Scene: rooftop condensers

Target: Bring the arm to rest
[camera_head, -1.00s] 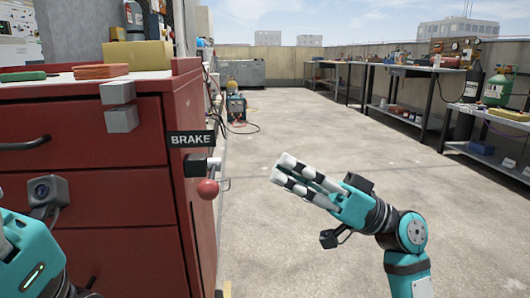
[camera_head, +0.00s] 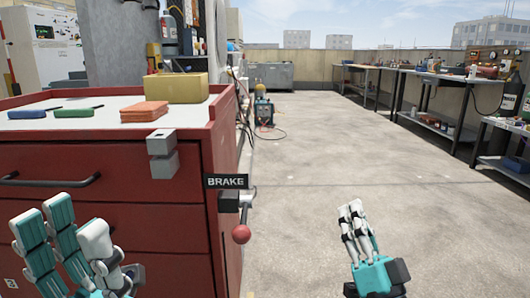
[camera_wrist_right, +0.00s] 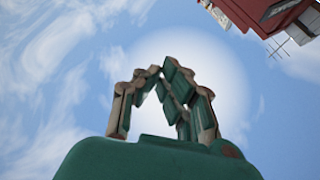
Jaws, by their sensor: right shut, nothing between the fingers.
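My right gripper (camera_head: 354,207) is at the lower middle right of the head view, over the concrete floor, with its fingers pointing up. It is shut and empty, apart from everything around it. In the right wrist view its fingers (camera_wrist_right: 162,72) meet at the tips against the sky. My left gripper (camera_head: 70,226) is at the lower left of the head view, in front of the red drawer cabinet (camera_head: 165,215). Its fingers are spread, with nothing seen between them. Most of both arms is out of the picture.
A red ball-ended lever (camera_head: 241,234) sticks out of the cabinet's side under a BRAKE sign (camera_head: 226,182). A yellow block (camera_head: 175,88) and orange pads (camera_head: 144,112) lie on the cabinet top. Workbenches (camera_head: 440,72) line the right. The floor (camera_head: 310,165) between is clear.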

